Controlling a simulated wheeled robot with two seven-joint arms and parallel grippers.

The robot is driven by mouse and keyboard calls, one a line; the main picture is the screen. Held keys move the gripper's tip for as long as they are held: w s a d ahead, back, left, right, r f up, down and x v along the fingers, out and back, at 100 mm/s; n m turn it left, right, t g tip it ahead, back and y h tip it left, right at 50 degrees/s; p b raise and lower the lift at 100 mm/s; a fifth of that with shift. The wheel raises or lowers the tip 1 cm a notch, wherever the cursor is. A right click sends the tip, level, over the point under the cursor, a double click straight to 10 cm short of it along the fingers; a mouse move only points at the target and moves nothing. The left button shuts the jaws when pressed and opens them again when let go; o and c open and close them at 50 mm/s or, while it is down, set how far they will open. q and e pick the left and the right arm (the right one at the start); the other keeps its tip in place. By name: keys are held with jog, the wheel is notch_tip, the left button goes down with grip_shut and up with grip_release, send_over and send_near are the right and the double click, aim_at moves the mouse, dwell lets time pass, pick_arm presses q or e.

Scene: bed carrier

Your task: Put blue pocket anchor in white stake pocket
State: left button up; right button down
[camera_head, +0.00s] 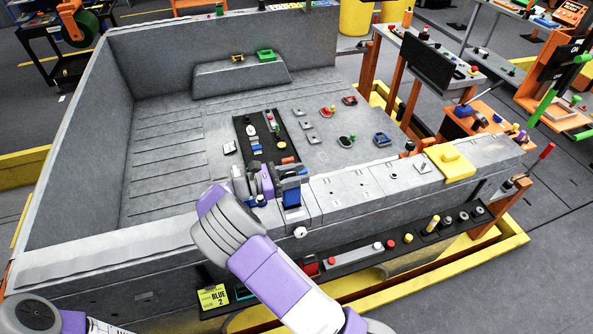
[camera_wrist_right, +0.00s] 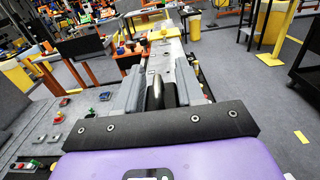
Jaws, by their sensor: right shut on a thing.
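My right gripper (camera_head: 272,182) is at the near side rail of the grey truck bed, above its top. Its grey fingers (camera_wrist_right: 163,90) are shut on a part. In the head view blue surfaces of this blue pocket anchor (camera_head: 291,196) show by the fingers. In the right wrist view the part between the fingers looks dark, and its lower end is hidden. The rail top (camera_head: 365,181) carries light grey plates with small holes. I cannot single out the white stake pocket; the gripper and arm cover part of the rail. My left gripper is out of view.
A yellow block (camera_head: 451,164) sits on the rail to the right. A black strip with small parts (camera_head: 262,138) and several loose parts lie on the bed floor. A shelf of knobs (camera_head: 400,240) runs below the rail. A yellow label (camera_head: 213,298) reads "BLUE 2".

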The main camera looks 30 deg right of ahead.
jog(key=shift+r+p, duration=0.1)
jog(key=shift+p, duration=0.6)
dwell(0.9)
jog(key=shift+f+b, duration=1.2)
jog(key=shift+f, duration=1.45)
jog(key=c, duration=0.6)
grip_release()
jog(key=v, duration=0.7)
jog(key=shift+a+b, duration=0.3)
jog(key=shift+b, duration=0.1)
